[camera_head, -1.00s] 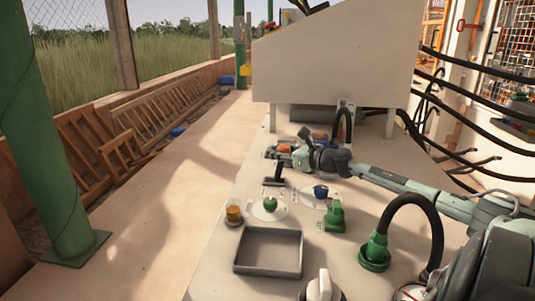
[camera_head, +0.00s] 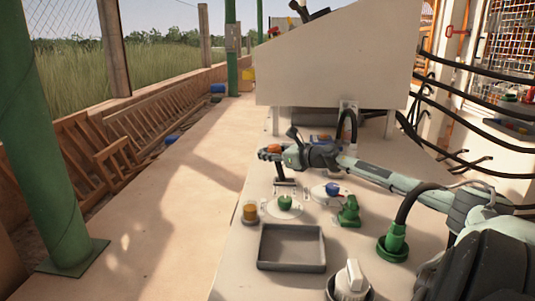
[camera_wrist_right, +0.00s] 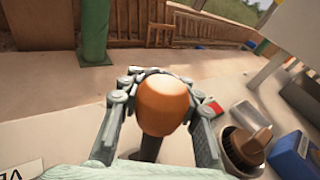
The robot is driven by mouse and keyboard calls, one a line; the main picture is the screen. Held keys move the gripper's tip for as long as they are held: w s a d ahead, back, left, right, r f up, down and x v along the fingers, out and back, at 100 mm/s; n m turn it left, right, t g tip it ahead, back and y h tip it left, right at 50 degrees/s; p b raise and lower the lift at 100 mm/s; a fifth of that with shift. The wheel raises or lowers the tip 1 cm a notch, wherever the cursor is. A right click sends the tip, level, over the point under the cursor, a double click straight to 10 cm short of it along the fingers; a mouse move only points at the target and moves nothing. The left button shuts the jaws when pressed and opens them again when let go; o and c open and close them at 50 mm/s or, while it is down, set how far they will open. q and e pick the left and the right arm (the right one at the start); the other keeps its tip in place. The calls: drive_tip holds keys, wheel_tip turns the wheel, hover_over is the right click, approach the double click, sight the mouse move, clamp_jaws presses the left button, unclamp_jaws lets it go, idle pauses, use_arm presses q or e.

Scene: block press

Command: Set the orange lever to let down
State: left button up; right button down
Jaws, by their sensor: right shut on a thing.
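The orange lever's round knob (camera_head: 273,149) is at the far left end of my right arm in the head view. In the right wrist view the orange knob (camera_wrist_right: 162,104) fills the middle, with a dark stem below it. My right gripper (camera_head: 268,153) is shut around the knob, and its grey fingers lie on both sides of it in the wrist view. The lever's base is mostly hidden by the gripper. My left gripper is in neither view.
A blue box (camera_wrist_right: 292,155) stands right of the gripper. The floor at left is clear.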

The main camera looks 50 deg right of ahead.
drive_tip(key=shift+w+a+f, duration=0.1)
drive_tip(key=shift+a+f, duration=0.2)
drive_tip(key=shift+f, duration=0.3)
drive_tip(key=shift+w+a+f, duration=0.1)
drive_tip(key=shift+a+f, duration=0.15)
drive_tip(key=shift+f, duration=0.3)
drive_tip(key=c, duration=1.3)
unclamp_jaws()
drive_tip(key=shift+d, duration=0.2)
drive_tip(key=shift+o, duration=1.4)
drive_tip(key=shift+r, duration=0.3)
drive_tip(key=shift+s, duration=0.75)
drive_tip(key=v, duration=1)
drive_tip(key=shift+s+r, duration=0.2)
